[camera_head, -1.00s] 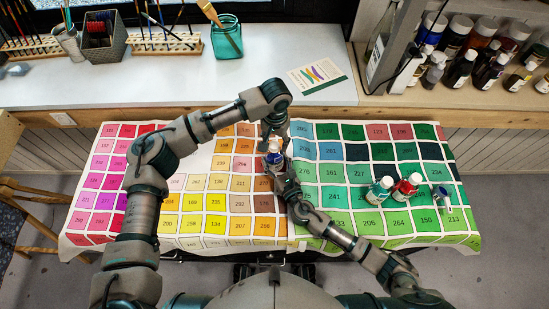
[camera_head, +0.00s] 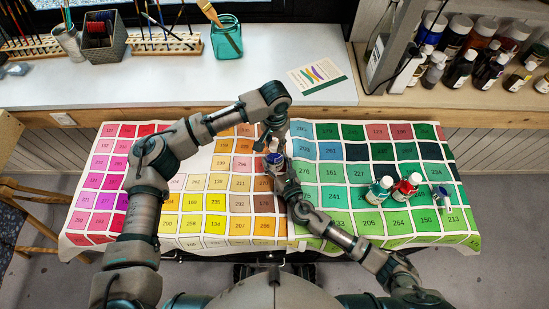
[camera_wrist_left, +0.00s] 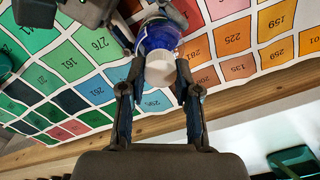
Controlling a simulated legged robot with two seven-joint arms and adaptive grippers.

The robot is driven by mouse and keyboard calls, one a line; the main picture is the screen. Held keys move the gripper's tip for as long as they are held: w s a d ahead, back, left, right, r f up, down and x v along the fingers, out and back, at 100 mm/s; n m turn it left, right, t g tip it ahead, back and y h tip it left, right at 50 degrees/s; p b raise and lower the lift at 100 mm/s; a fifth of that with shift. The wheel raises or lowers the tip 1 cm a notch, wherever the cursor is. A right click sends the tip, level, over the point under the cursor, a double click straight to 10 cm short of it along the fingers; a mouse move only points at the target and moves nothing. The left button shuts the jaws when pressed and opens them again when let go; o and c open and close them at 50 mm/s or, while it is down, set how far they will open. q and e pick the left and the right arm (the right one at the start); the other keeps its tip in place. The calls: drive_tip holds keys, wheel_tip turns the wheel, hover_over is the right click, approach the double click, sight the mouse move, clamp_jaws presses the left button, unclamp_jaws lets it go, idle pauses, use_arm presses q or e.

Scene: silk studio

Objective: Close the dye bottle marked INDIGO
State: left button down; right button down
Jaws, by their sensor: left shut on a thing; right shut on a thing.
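A small blue bottle (camera_head: 275,160) with a white cap (camera_wrist_left: 160,69) stands near the middle of the colour chart cloth. The left wrist view also shows the blue bottle (camera_wrist_left: 158,36). My left gripper (camera_head: 272,143) comes from above, its fingers closed on opposite sides of the white cap; they also show in the left wrist view (camera_wrist_left: 157,84). The cap sits over the bottle's mouth; how tight it is, I cannot tell. My right gripper (camera_head: 281,168) is shut on the bottle's body from the near side. No name on the bottle is readable.
On the cloth's right half stand a green bottle (camera_head: 380,189) and a red bottle (camera_head: 407,186); a small dark blue and white item (camera_head: 441,193) is beside them. A teal glass jar (camera_head: 226,38) and a card (camera_head: 316,74) are on the white counter behind. The left cloth is clear.

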use_arm(q)
drive_tip(key=m, duration=0.6)
drive_tip(key=shift+s+d, duration=0.15)
drive_tip(key=c, duration=0.7)
unclamp_jaws()
drive_tip(key=shift+c, duration=0.2)
wheel_tip(320, 180, up, 12)
drive_tip(key=shift+f, duration=0.1)
use_arm(e)
drive_tip(key=shift+c, duration=0.8)
unclamp_jaws()
